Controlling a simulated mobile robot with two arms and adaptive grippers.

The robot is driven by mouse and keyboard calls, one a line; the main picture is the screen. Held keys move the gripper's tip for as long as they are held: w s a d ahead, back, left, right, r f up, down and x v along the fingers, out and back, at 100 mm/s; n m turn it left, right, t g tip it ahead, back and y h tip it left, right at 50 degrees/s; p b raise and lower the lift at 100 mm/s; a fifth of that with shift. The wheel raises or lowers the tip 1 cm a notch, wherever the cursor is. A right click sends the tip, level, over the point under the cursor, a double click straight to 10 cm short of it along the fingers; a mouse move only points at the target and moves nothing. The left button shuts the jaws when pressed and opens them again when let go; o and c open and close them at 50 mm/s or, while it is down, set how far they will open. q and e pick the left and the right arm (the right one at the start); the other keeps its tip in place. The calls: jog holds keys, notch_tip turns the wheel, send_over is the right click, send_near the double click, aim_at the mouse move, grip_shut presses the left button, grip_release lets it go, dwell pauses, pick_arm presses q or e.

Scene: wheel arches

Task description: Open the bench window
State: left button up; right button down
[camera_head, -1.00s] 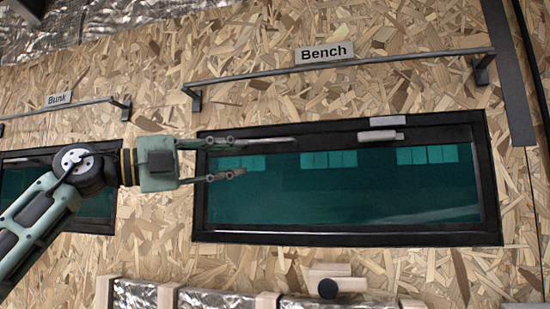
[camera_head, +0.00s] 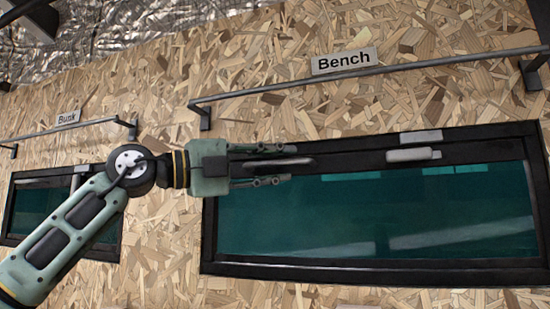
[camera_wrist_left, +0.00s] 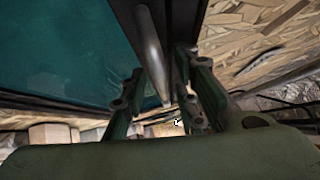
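The bench window (camera_head: 300,215) is a wide teal pane in a black frame, under the "Bench" sign (camera_head: 344,61). It looks shut. A grey bar handle (camera_head: 292,162) lies along the left part of its top frame, and a pale latch-like piece (camera_head: 413,155) sits further right. My left gripper (camera_head: 278,165) reaches in from the left with its fingers apart, one above and one below the handle. In the left wrist view, the handle (camera_wrist_left: 151,55) runs between the open fingers (camera_wrist_left: 165,100); contact cannot be told. My right gripper is not in view.
A dark rail (camera_head: 240,93) runs along the chipboard wall above the window, a little above my gripper. The bunk window (camera_head: 30,205), with its "Bunk" sign (camera_head: 68,118), is at the left, partly behind my left arm.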

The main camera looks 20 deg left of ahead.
pick_arm(q)
jog(key=shift+s+r, duration=0.1)
jog(key=shift+s, duration=0.1)
jog(key=shift+c, duration=0.7)
jog(key=shift+w, duration=0.1)
jog(key=c, duration=0.6)
grip_shut()
jog(key=shift+d+f, duration=0.1)
jog(key=shift+f, duration=0.15)
